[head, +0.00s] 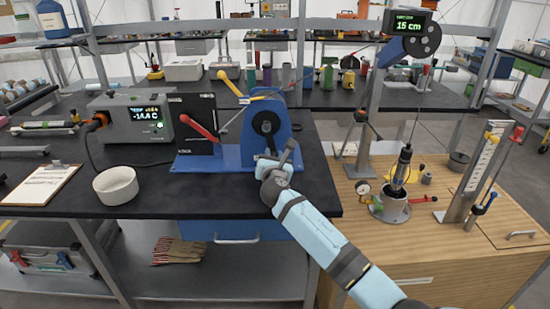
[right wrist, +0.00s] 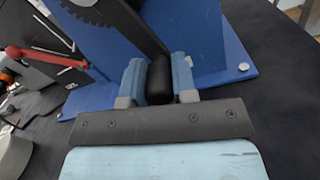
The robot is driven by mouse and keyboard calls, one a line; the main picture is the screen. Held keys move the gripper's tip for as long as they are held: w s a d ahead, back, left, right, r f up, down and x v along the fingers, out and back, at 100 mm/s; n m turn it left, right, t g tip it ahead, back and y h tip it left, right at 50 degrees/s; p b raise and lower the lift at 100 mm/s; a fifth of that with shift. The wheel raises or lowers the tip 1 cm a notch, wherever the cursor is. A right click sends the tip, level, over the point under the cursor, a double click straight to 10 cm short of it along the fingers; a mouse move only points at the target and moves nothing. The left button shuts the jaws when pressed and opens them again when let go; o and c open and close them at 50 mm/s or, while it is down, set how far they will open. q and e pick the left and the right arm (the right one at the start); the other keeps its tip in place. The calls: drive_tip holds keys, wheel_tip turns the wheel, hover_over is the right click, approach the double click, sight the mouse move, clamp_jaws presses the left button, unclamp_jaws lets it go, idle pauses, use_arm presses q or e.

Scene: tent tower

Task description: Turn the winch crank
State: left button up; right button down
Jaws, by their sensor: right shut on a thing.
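The blue winch (head: 284,130) stands on the dark bench in the middle of the head view, its round black hub facing me. The crank's black handle (right wrist: 160,82) sits between the two blue fingers of my right gripper (right wrist: 158,76) in the right wrist view. In the head view my right gripper (head: 275,163) is low at the winch's front, shut on the crank handle, which it largely hides there. The winch's blue base (right wrist: 238,62) lies just beyond the fingers. My left gripper is not in view.
A black panel with a red lever (head: 198,127) stands left of the winch. A readout box (head: 131,117) showing -14.4 C and a white bowl (head: 116,185) are further left. A hanging probe (head: 403,165) is over the wooden bench at right; a display (head: 407,23) reads 15 cm.

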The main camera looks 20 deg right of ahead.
drive_tip(key=shift+w+a+f+m+b, duration=0.15)
drive_tip(key=shift+a+m+b, duration=0.15)
drive_tip(key=shift+a+m, duration=0.25)
drive_tip(key=shift+w+a+f+m+b, duration=0.15)
drive_tip(key=shift+a+m+b, duration=0.2)
drive_tip(key=shift+m, duration=0.3)
drive_tip(key=shift+w+a+r+m, duration=0.1)
drive_tip(key=shift+a+r+m, duration=0.1)
drive_tip(key=shift+a+m, duration=0.4)
drive_tip(key=shift+d, duration=0.15)
drive_tip(key=c, duration=0.9)
unclamp_jaws()
drive_tip(key=p+v, duration=0.1)
drive_tip(key=v, duration=1.2)
drive_tip(key=shift+s+f, duration=0.1)
drive_tip(key=shift+s, duration=0.3)
